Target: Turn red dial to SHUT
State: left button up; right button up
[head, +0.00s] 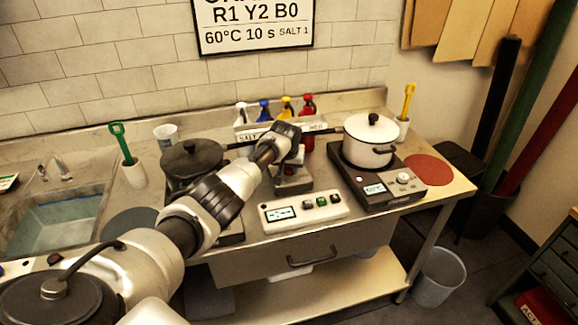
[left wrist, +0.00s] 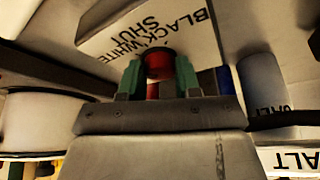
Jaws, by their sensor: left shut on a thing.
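The red dial (left wrist: 158,64) sits between the green fingertips of my left gripper (left wrist: 159,76) in the left wrist view. The gripper is shut on it, one finger on each side. Beside the dial is a pale panel (left wrist: 112,32) with the words BLACK, WHITE and SHUT. I cannot tell which word the dial points to. In the head view my left gripper (head: 287,152) reaches down at the middle back of the counter, between the two cookers. The dial is hidden there behind my gripper and wrist. My right gripper is not in view.
A white pot (head: 369,142) stands on the right cooker, a dark lidded pot (head: 190,158) on the left one. A white control box (head: 304,212) lies in front of my gripper. Several coloured bottles (head: 308,107) stand behind it. A red round mat (head: 428,169) lies at the right.

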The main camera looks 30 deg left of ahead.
pick_arm(q)
jog(key=shift+m+h, duration=0.3)
jog(key=shift+m, duration=0.7)
jog(key=shift+a+f+m+t+h+b, duration=0.1)
jog(key=shift+m+t+h+b, duration=0.3)
jog(key=shift+m, duration=0.4)
jog(key=m+h+b, duration=0.1)
jog(key=m+b, duration=0.1)
jog(key=m, duration=0.1)
jog(key=shift+a+m+h+b, duration=0.1)
jog(key=shift+m+h+b, duration=0.3)
jog(key=shift+m+b, duration=0.4)
jog(key=o, duration=0.9)
jog(key=shift+g, duration=0.3)
jog(key=shift+o, duration=0.2)
